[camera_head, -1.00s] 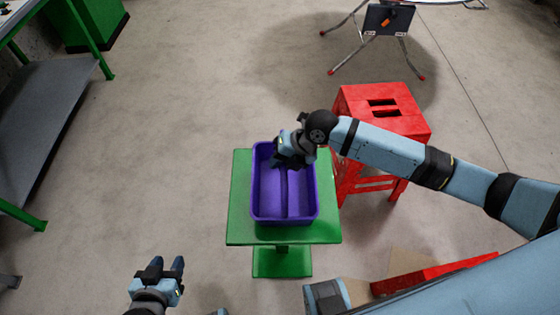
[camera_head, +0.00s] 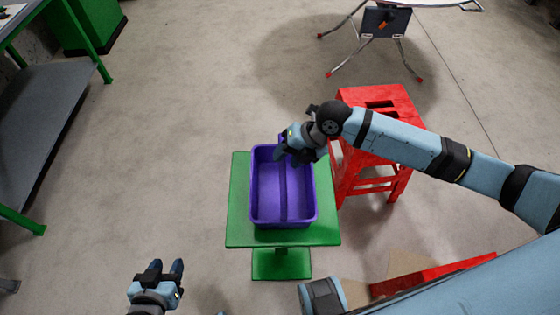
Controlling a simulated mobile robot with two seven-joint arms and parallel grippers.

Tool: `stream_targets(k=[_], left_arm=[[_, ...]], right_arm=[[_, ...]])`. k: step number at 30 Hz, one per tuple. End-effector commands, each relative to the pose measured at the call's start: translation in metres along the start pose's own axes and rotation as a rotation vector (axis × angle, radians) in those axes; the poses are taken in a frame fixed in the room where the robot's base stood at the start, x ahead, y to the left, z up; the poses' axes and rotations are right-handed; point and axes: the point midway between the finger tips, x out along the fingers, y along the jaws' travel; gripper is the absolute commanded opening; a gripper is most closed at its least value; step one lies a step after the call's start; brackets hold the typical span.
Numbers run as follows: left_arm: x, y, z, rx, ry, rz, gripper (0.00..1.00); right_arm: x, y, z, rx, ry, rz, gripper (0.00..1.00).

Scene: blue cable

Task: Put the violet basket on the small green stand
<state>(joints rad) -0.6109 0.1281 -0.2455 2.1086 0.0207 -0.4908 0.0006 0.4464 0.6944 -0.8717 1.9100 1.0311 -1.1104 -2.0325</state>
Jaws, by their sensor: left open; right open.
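The violet basket (camera_head: 268,212) sits upright on the small green stand (camera_head: 238,205), with green top showing on its left, right and front sides. My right gripper (camera_head: 285,155) is open at the basket's far right corner, over the rim. I cannot tell whether it touches the basket, as the gripper hides that corner. My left gripper (camera_head: 172,268) is open and empty, low at the left front of the stand and apart from it.
A red step stool (camera_head: 375,97) stands right behind the stand, under my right arm. A grey shelf with green frame (camera_head: 45,115) is at the left. A folding-legged table (camera_head: 385,40) stands at the back. A red-edged box (camera_head: 430,272) lies at the front right.

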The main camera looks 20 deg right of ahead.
Motion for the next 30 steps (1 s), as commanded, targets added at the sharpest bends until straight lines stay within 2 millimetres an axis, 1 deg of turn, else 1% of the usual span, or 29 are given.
stream_targets(k=[1,6,9,12,16,30], left_arm=[[-0.001,0.000,-0.001,-0.001,-0.001,0.000,0.43],[-0.002,0.000,-0.001,-0.003,-0.005,-0.001,0.43],[-0.002,0.000,-0.001,-0.005,-0.006,-0.001,0.43],[-0.002,0.000,-0.001,-0.006,-0.008,-0.001,0.43],[-0.002,0.000,0.000,-0.007,-0.009,-0.001,0.43],[-0.001,-0.001,-0.001,-0.007,-0.009,-0.002,0.43]], right_arm=[[-0.014,0.000,0.001,-0.002,-0.003,-0.002,0.44],[-0.048,0.000,0.000,-0.001,-0.002,-0.001,0.44],[-0.062,0.000,0.000,-0.001,-0.001,-0.001,0.44],[-0.071,0.000,0.000,0.000,-0.001,-0.001,0.44],[-0.075,0.000,0.000,0.000,0.001,0.001,0.44],[-0.075,0.000,0.000,0.000,0.000,0.001,0.44]])
